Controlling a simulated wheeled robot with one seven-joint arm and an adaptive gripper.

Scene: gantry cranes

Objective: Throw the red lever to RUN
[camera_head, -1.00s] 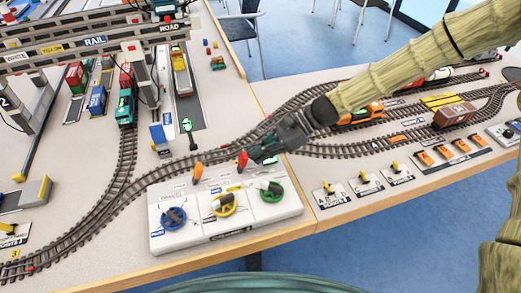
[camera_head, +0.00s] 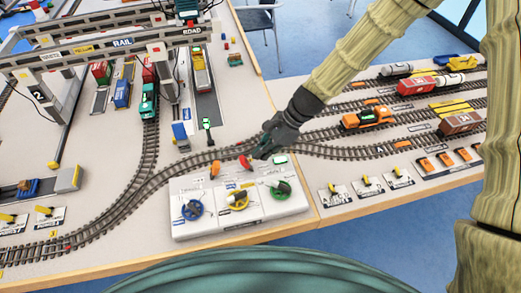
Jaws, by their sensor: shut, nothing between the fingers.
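The red lever (camera_head: 245,162) stands at the back edge of a white control box (camera_head: 240,226) on the table. Its red head leans to the left in the picture. My gripper (camera_head: 262,153) is shut and empty, just to the right of the red head and very close to it. I cannot tell whether they touch. The lever's base and the labels beside it are too small to read. An orange lever (camera_head: 214,168) stands to the left on the same box.
The box also carries blue (camera_head: 192,209), yellow (camera_head: 238,200) and green (camera_head: 281,189) handwheels in front of the levers. Rail track (camera_head: 170,178) runs behind the box. An orange locomotive (camera_head: 367,119) is to the right. A gantry crane (camera_head: 110,45) stands at back left.

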